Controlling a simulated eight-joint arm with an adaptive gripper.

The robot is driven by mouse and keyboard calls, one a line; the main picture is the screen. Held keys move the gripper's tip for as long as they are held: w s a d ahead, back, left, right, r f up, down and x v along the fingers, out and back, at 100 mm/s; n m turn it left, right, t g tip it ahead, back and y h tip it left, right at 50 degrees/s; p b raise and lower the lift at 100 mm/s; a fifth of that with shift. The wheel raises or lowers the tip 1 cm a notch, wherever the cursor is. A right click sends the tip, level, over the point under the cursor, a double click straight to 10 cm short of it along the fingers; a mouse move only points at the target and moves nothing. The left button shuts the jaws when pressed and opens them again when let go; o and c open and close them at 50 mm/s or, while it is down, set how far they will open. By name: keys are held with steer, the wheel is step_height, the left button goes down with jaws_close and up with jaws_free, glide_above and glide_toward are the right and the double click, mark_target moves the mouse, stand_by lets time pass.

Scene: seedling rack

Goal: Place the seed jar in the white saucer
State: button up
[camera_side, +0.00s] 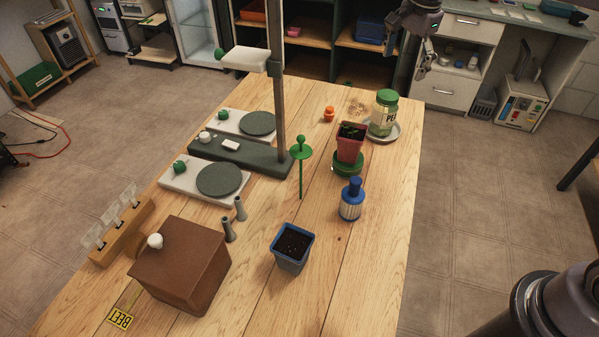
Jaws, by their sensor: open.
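The seed jar (384,112) has a green lid and a pale label with the letters "PE" showing. It stands about upright in the white saucer (397,134) at the far right corner of the table. The saucer's rim shows around the jar's base; its left part is hidden behind a potted seedling. My gripper (424,66) is at the top right, up and to the right of the jar in the picture and apart from it. It is open, with nothing seen between its fingers.
A seedling in a red pot (350,146) sits on a green base (347,165) close to the saucer. A blue bottle (351,200), an orange object (329,114) and a green dibber-like tool (300,165) stand nearby. The table's right front stretch is clear.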

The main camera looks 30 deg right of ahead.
steer(key=s+a+r+n+t, duration=0.2)
steer(key=s+a+n+t, duration=0.15)
steer(key=s+n, duration=0.8)
steer(key=s+a+f+n+t, duration=0.1)
steer(key=s+f+n, duration=0.1)
steer(key=s, duration=0.5)
steer(key=s+a+f+n+t, duration=0.1)
steer(key=s+f+n, duration=0.2)
steer(key=s, duration=0.4)
steer(key=shift+f, duration=0.9)
